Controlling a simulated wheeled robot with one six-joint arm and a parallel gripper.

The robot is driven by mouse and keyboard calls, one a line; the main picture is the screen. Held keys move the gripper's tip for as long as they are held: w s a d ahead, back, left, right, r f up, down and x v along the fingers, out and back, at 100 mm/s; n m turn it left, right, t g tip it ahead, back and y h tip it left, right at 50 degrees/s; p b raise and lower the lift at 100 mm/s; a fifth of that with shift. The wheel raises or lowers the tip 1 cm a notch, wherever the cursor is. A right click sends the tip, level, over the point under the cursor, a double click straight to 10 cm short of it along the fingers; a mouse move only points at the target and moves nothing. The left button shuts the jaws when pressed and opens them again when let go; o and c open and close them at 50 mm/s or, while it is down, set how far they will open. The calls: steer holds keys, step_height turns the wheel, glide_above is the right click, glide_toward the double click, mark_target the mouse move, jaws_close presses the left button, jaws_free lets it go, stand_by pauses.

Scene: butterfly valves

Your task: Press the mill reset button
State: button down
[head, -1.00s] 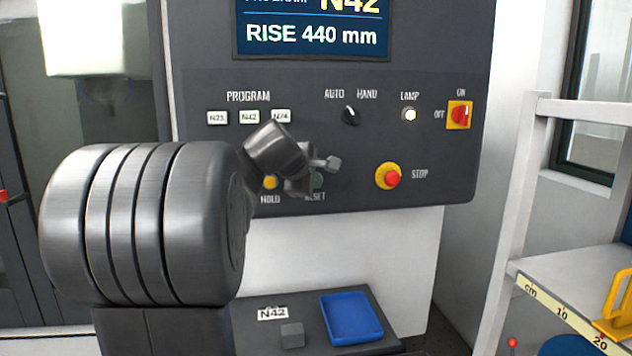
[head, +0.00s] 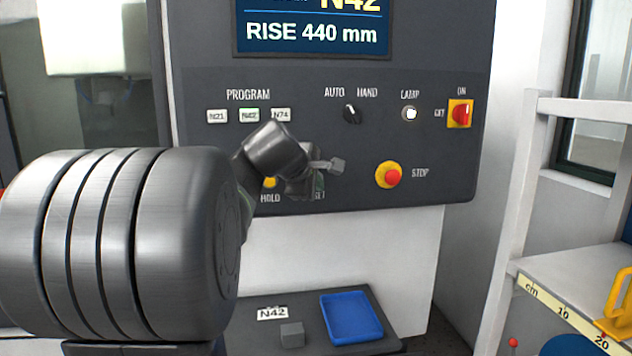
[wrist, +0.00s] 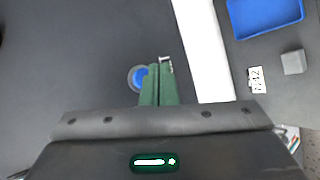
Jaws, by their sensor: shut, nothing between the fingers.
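The mill control panel (head: 440,150) is dark grey and carries the reset button. In the wrist view the button is a blue disc in a grey ring (wrist: 138,78), just left of my gripper's fingertips (wrist: 159,68) and partly covered by them. My gripper's green fingers are shut with nothing between them. In the head view my gripper (head: 318,182) is in front of the panel's lower middle and hides the reset button and most of its label. I cannot tell whether the fingertips touch the panel.
The yellow hold button (head: 269,182) is left of my gripper, and the red stop button (head: 389,175) is to its right. The AUTO/HAND knob (head: 351,114) is above. A blue tray (head: 351,318) and a grey block (head: 292,335) are on the shelf below.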

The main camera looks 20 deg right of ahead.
steer(key=s, duration=0.2)
steer(key=s+a, duration=0.1)
steer(key=shift+s, duration=0.4)
stand_by(1.1)
steer(key=shift+s+a+b, duration=0.25)
steer(key=shift+s+b, duration=0.15)
steer(key=shift+s, duration=0.55)
steer(key=shift+s+a+b, duration=0.2)
steer(key=shift+s+b, duration=0.2)
steer(key=shift+s, duration=0.55)
steer(key=shift+w, duration=0.1)
